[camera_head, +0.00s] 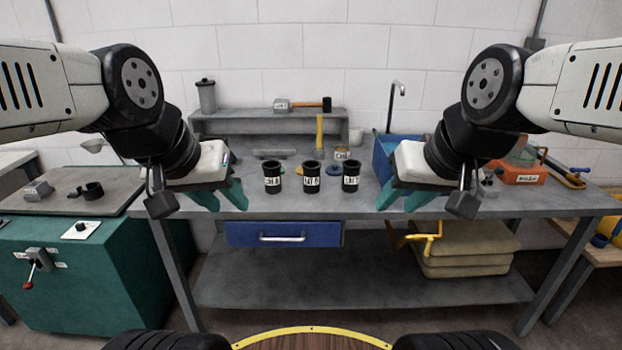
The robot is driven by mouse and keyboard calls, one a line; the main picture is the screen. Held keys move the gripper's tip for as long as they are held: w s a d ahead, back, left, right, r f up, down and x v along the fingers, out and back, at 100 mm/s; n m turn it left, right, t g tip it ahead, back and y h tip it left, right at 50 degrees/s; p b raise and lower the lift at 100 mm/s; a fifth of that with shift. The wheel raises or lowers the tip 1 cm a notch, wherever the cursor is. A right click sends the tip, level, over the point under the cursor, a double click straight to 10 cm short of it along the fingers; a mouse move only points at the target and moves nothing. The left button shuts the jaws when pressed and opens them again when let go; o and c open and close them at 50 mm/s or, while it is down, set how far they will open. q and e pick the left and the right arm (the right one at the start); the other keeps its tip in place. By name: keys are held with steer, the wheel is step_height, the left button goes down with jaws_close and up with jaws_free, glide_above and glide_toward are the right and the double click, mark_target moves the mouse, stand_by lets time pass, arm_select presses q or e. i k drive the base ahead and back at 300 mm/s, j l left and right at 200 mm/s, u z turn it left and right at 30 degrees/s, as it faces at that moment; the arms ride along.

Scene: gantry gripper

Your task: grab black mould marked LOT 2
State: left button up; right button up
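Three black cylindrical moulds stand upright in a row on the grey workbench (450,205), each with a white label: a left mould (272,169), a middle mould (311,170) and a right mould (350,169). The lettering is small; I cannot surely tell which one reads LOT 2. My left gripper (223,197) has its teal fingers apart and empty, left of the left mould. My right gripper (404,200) has its teal fingers apart and empty, right of the right mould. Neither gripper touches a mould.
A raised shelf (230,125) behind the moulds holds a mallet (308,104). A blue bin (383,163) stands behind my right gripper. An orange box (518,173) is further right. A blue drawer (250,234) hangs below the bench top. The bench front before the moulds is clear.

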mark_target(351, 176)
steer(key=i+j, duration=0.15)
steer(key=i, duration=0.3)
steer(key=i+j, duration=0.1)
steer(key=i, duration=0.35)
steer(key=z, duration=0.05)
